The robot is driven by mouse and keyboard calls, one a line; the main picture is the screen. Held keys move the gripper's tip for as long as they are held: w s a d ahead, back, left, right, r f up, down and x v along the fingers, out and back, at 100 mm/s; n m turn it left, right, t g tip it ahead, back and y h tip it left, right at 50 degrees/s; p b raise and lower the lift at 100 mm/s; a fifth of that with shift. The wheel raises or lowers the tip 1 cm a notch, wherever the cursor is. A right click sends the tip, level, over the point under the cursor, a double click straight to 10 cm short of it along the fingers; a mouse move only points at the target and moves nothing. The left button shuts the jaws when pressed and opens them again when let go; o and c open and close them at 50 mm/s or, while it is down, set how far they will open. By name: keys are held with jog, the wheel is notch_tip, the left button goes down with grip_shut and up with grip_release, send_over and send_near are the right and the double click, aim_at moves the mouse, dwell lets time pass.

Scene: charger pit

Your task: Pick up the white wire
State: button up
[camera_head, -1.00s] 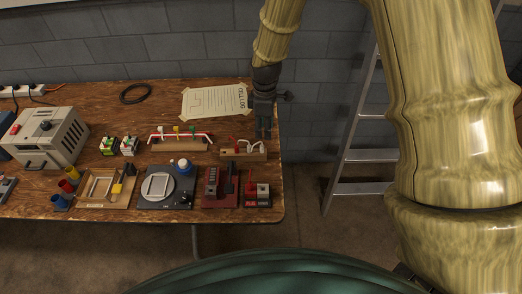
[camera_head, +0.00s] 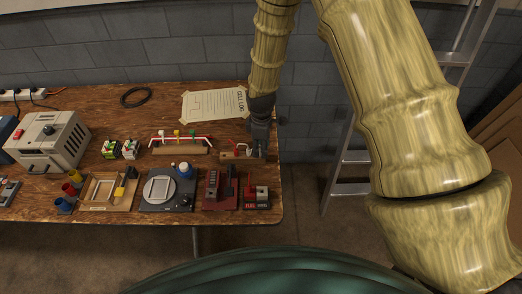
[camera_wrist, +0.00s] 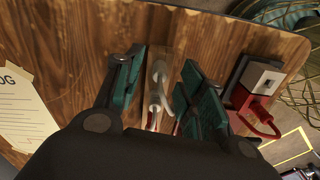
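My gripper (camera_head: 259,150) is down at the right end of the workbench, over a small wooden block (camera_head: 228,156) that carries a red wire and a white part. In the wrist view my gripper (camera_wrist: 160,72) is open, with one green-padded finger on each side of the block. A white piece, seemingly the white wire (camera_wrist: 157,76), lies along the block between the fingers, with no clear contact. Its lower end and part of a red wire (camera_wrist: 153,122) run behind my gripper body. In the head view my gripper hides much of the block.
A red-and-grey terminal box (camera_head: 257,197) stands in front, close to the right finger in the wrist view (camera_wrist: 262,80). A dark red switch base (camera_head: 220,190) is beside it. A rail with red-and-white wire (camera_head: 180,146) lies left. A paper sheet (camera_head: 215,103) lies behind. The table edge is right.

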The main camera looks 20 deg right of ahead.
jog(key=shift+f, duration=0.95)
grip_shut()
